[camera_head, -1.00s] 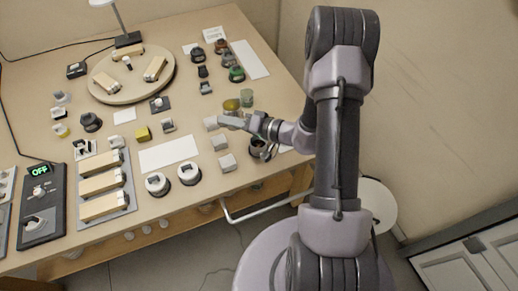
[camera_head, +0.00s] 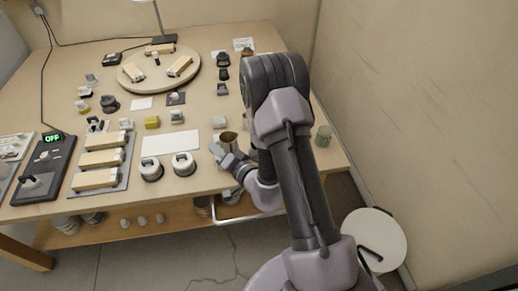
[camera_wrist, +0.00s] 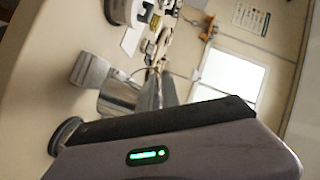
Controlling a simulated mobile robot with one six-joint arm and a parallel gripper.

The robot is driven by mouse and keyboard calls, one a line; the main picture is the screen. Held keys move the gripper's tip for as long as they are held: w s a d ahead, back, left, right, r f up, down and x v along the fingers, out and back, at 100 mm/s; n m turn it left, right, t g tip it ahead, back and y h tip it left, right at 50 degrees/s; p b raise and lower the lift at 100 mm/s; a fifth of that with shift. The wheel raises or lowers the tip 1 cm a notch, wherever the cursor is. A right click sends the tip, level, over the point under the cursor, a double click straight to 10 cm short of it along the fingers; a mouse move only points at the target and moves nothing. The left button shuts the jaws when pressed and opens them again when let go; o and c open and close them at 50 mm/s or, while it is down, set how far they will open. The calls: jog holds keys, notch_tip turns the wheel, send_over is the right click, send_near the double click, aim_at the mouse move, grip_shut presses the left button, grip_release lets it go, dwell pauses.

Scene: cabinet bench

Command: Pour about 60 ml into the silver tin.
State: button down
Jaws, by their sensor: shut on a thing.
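My gripper (camera_head: 224,152) is shut on a metal cup (camera_head: 228,138) with a brownish inside, over the front part of the bench. In the wrist view the cup (camera_wrist: 118,92) is a shiny silver-grey cylinder between the two fingers (camera_wrist: 122,82). It looks tilted in that picture, but that camera is itself rolled, so I cannot tell its true tilt. I cannot see its contents clearly or any stream. I cannot pick out a separate silver tin with certainty; my arm covers part of the bench's right side.
A bare white sheet (camera_head: 171,143) and two round white-topped items (camera_head: 152,170) (camera_head: 184,164) lie left of my gripper. A round board (camera_head: 134,80) holds wooden blocks farther back. A rail (camera_head: 245,216) runs below the front edge.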

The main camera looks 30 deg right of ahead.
jog(key=shift+d+f+h, duration=0.2)
jog(key=shift+f+h, duration=0.05)
jog(key=shift+h, duration=0.05)
